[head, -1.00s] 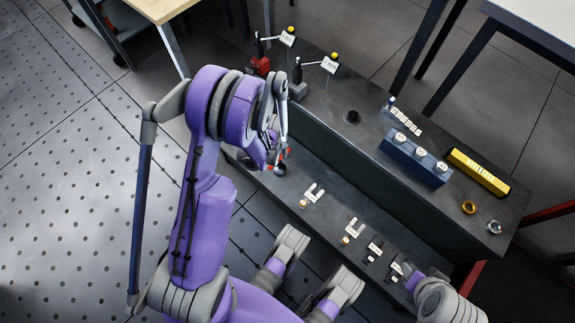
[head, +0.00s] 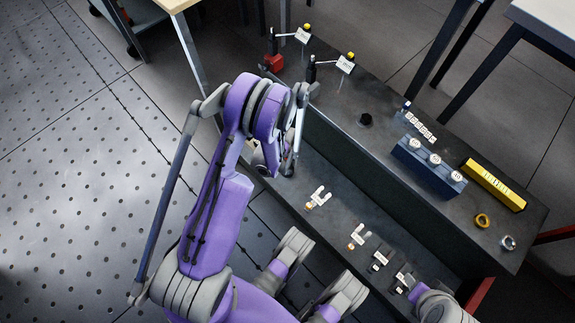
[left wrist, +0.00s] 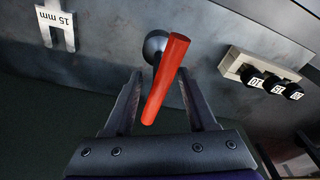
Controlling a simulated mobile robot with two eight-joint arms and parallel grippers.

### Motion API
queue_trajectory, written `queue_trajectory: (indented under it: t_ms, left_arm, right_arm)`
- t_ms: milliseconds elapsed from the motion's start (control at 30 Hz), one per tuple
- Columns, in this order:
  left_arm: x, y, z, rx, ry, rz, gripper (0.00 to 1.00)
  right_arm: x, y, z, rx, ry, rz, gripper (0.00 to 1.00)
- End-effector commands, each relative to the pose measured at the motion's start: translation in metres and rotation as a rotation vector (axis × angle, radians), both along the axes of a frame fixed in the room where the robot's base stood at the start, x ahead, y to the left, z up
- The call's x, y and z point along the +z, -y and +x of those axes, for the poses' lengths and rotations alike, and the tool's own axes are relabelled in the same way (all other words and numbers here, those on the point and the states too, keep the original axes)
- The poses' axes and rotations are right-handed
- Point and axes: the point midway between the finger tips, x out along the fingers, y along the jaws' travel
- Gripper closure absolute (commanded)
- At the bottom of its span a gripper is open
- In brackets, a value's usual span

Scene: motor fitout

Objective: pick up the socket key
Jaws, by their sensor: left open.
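In the left wrist view a red rod-like handle (left wrist: 166,82) with a grey round end stands out from the dark grey bench surface; it looks like the socket key. My left gripper (left wrist: 160,90) is open, one finger on each side of the handle. I cannot tell whether either finger touches it. In the head view my left gripper (head: 287,167) is over the lower shelf's far left end and hides most of the key.
A pale rack with black sockets (left wrist: 270,80) and a fork-shaped piece tagged 15 mm (left wrist: 57,25) flank the key. The raised shelf holds a blue block (head: 430,165) and a yellow bar (head: 493,185).

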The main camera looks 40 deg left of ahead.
Motion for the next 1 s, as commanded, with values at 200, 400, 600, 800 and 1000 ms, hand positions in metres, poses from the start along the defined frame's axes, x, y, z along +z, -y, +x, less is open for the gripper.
queue_trajectory:
  t_ms: [200,400,600,800,1000]
  left_arm:
    - [0.0003,0.0,0.0001,0.0,0.0,0.0,0.78]
    - [0.0004,0.0,0.0,0.0,0.0,0.0,1.0]
    - [0.0004,0.0,0.0,0.0,0.0,0.0,1.0]
    - [0.0004,0.0,0.0,0.0,0.0,0.0,1.0]
    - [0.0004,0.0,0.0,0.0,0.0,0.0,1.0]
  right_arm:
    - [0.0001,0.0,0.0,0.0,0.0,0.0,0.5]
    - [0.0001,0.0,0.0,0.0,0.0,0.0,0.5]
    - [0.0001,0.0,0.0,0.0,0.0,0.0,0.5]
    - [0.0001,0.0,0.0,0.0,0.0,0.0,0.5]
    - [0.0001,0.0,0.0,0.0,0.0,0.0,0.5]
